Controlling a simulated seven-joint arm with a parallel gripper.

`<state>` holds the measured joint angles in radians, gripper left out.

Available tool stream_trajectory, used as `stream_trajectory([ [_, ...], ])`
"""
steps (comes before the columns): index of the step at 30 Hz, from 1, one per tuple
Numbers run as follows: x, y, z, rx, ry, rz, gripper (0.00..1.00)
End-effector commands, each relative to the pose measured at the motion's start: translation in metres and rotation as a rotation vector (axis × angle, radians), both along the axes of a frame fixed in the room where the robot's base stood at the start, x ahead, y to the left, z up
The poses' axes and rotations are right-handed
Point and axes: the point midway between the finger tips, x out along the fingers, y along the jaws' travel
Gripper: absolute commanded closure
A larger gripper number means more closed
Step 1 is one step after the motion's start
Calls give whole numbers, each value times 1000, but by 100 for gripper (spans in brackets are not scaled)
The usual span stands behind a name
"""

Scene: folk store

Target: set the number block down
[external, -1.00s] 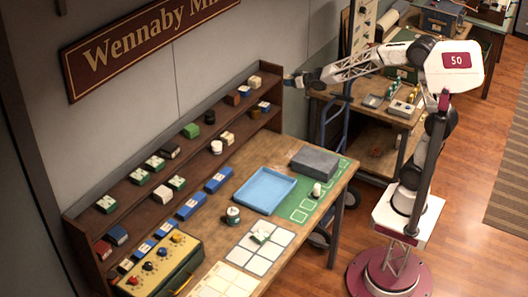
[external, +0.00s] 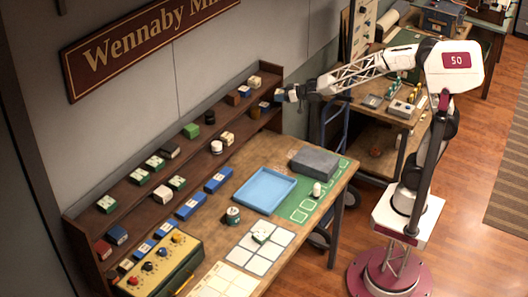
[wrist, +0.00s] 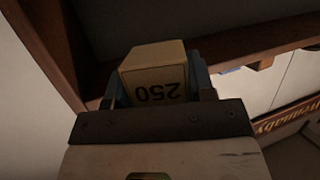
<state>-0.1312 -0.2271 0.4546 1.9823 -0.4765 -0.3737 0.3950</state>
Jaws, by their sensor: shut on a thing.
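The number block (wrist: 155,75) shows in the wrist view as a tan block with a dark "250" on its near face, upside down in the picture. My gripper (wrist: 157,92) is shut on it, with a blue-grey finger on each side. In the external view my gripper (external: 281,95) is at the right end of the wooden wall shelf (external: 170,152), above the workbench. The block is too small there to make out clearly. I cannot tell whether it touches a shelf board; the gripper hides its underside.
Several small blocks stand along the shelf, including a cream one (external: 254,81) near my gripper. The shelf's right end panel is close by. Below, the workbench holds a blue tray (external: 265,190), a grey box (external: 315,162) and a white grid card (external: 262,247).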

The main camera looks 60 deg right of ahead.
Motion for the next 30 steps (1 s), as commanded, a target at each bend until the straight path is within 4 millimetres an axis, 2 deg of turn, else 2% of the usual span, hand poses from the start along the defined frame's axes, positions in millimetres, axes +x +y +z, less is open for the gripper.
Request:
stream_trajectory([
  [1, -1, 14, -3, 1, 1, 16, 74],
  [17, -2, 146, -29, 0, 0, 147, 74],
  [30, -19, 259, -55, 0, 2, 246, 74],
])
